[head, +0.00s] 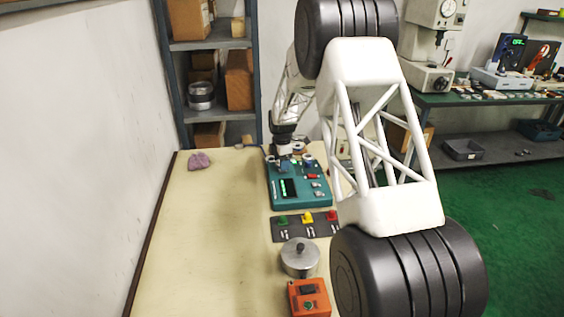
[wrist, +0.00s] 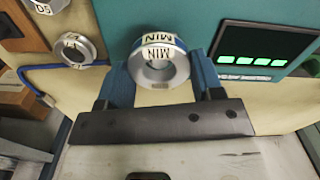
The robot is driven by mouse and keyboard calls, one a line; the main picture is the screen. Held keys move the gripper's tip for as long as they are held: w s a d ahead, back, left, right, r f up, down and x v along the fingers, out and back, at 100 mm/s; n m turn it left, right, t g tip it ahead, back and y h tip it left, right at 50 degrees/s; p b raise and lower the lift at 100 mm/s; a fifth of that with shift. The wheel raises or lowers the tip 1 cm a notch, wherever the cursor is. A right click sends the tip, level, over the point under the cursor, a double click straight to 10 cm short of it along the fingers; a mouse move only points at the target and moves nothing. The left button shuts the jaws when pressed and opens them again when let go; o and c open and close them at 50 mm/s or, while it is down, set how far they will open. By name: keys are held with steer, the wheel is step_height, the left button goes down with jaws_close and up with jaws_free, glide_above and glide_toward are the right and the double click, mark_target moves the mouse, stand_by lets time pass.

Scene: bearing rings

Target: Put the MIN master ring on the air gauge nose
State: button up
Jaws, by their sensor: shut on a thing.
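The MIN master ring (wrist: 158,73), a silver ring with a white MIN label, is between the two blue fingers of my gripper (wrist: 161,84) in the wrist view. My gripper is shut on it. A second MIN label shows just above the ring's face. The ring's hole faces the camera. I cannot tell whether the gauge nose is inside it. The teal air gauge (head: 298,186) stands on the bench in the head view, with a lit green display (wrist: 265,58). My gripper (head: 283,158) is at its back left; the ring is too small to make out there.
In the wrist view another silver ring (wrist: 76,48) lies left of my gripper, near a blue tube (wrist: 40,68). A dark panel with coloured parts (head: 305,226), a lidded metal pot (head: 300,257) and an orange box (head: 309,298) stand in front. The bench's left side is mostly clear.

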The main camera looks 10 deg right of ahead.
steer(key=shift+f, duration=0.7)
stand_by(0.9)
steer(key=o, duration=1.2)
steer(key=shift+c, duration=0.2)
steer(key=shift+r, duration=3.75)
